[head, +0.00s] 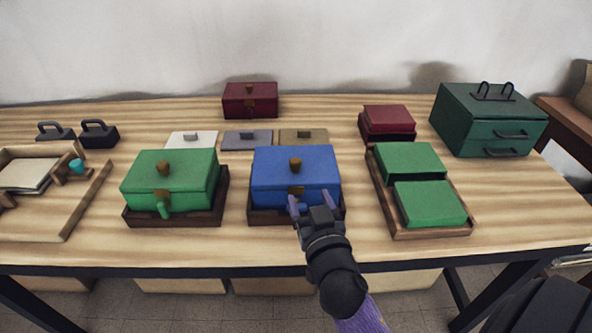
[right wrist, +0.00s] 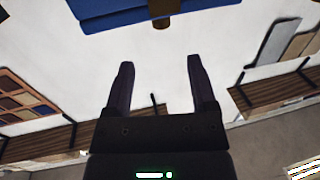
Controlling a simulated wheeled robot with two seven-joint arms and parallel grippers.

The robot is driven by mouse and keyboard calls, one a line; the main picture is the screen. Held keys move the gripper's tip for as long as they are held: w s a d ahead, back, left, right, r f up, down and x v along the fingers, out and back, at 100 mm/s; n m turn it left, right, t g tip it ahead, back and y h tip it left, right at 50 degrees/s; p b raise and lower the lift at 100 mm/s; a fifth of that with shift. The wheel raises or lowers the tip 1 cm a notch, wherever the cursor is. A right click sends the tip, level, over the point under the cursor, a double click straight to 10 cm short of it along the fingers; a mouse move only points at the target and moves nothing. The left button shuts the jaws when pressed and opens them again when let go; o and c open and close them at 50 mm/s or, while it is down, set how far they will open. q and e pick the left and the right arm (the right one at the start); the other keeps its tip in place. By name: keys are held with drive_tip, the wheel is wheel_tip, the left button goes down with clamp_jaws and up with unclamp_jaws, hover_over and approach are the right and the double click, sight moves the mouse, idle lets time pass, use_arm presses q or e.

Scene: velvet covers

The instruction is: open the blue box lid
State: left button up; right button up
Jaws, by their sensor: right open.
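The blue box (head: 295,180) stands on a dark wooden tray (head: 262,212) at the front middle of the table. Its lid is down, with a brown knob (head: 295,165) on top and a brown clasp on the front face. My right gripper (head: 311,204) is open and empty at the front of the box, just below the clasp; I cannot tell if it touches. In the right wrist view the blue box (right wrist: 110,18) shows at the top edge, beyond the open fingers (right wrist: 158,85). My left gripper is not in view.
A green box (head: 170,180) on a tray stands to the left. Two green blocks (head: 428,203) lie in a tray to the right. A dark green drawer chest (head: 470,125) and red boxes (head: 250,100) are behind. Flat plates lie behind the blue box.

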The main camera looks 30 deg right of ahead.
sight(297, 167)
drive_tip(key=b+x, duration=0.1)
drive_tip(key=x, duration=0.9)
drive_tip(key=shift+a+r, duration=0.1)
drive_tip(key=shift+r, duration=0.1)
clamp_jaws()
idle(0.9)
